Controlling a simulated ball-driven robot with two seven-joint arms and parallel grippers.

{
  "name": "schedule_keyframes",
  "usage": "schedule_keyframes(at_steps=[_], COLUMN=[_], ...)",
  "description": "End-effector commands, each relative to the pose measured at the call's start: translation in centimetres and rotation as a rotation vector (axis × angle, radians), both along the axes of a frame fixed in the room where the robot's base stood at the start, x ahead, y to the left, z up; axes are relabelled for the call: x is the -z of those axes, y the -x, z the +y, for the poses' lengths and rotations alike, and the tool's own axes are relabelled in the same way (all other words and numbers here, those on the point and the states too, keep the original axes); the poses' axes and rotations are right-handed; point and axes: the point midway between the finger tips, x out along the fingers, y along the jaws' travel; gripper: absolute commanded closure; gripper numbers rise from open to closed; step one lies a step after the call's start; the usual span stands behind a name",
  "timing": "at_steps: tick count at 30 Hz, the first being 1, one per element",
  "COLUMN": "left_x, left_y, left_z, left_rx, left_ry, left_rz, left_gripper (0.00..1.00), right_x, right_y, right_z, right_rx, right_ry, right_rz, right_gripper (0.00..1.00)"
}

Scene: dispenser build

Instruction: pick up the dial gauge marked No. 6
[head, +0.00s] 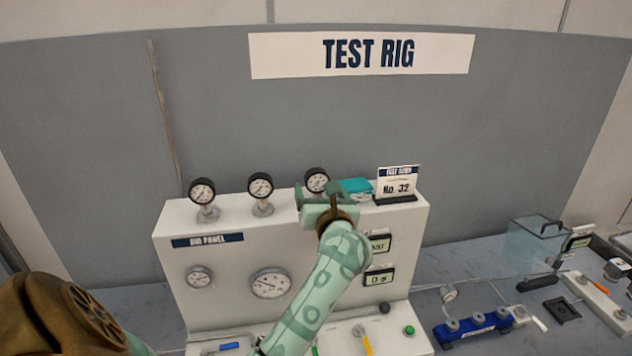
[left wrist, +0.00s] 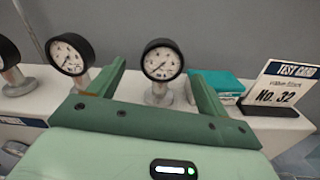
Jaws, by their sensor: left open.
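Three round dial gauges with black rims and white faces stand in a row on top of the white test rig panel (head: 290,225): a left one (head: 202,191), a middle one (head: 260,186) and a right one (head: 316,180). I cannot read a No. 6 on any of them. My left gripper (head: 326,200) is open at the right gauge. In the left wrist view, the right gauge (left wrist: 161,61) shows between the two green fingers (left wrist: 157,73), upright on its grey base; I see no contact. The middle gauge (left wrist: 69,54) is just outside the left finger. My right gripper is not in view.
A teal box (head: 356,187) and a test card reading No. 32 (head: 397,184) stand close to the right of the gripper. Panel gauges (head: 270,283) and displays are on the front face. A clear box (head: 533,245) and a blue block (head: 471,327) are on the bench at right.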

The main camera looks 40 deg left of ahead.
Motion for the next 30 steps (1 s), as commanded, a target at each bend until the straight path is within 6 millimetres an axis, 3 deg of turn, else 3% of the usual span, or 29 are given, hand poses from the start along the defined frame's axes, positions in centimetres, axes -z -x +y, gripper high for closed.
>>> schedule_keyframes(at_steps=[16, 25, 30], left_x=[-0.8, -0.5, -0.6], left_y=[-4.6, -5.0, -5.0], left_z=[5.4, 5.9, 5.9], left_rx=[0.000, 0.000, 0.001], left_ry=[-0.003, -0.001, -0.002], left_rz=[0.003, 0.001, 0.001], left_gripper=[0.22, 0.22, 0.70], right_x=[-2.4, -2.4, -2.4], right_y=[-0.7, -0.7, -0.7], right_z=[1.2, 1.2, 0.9], right_rx=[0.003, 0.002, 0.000], right_ry=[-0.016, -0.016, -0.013], right_rz=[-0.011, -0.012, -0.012], right_gripper=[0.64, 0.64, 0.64])
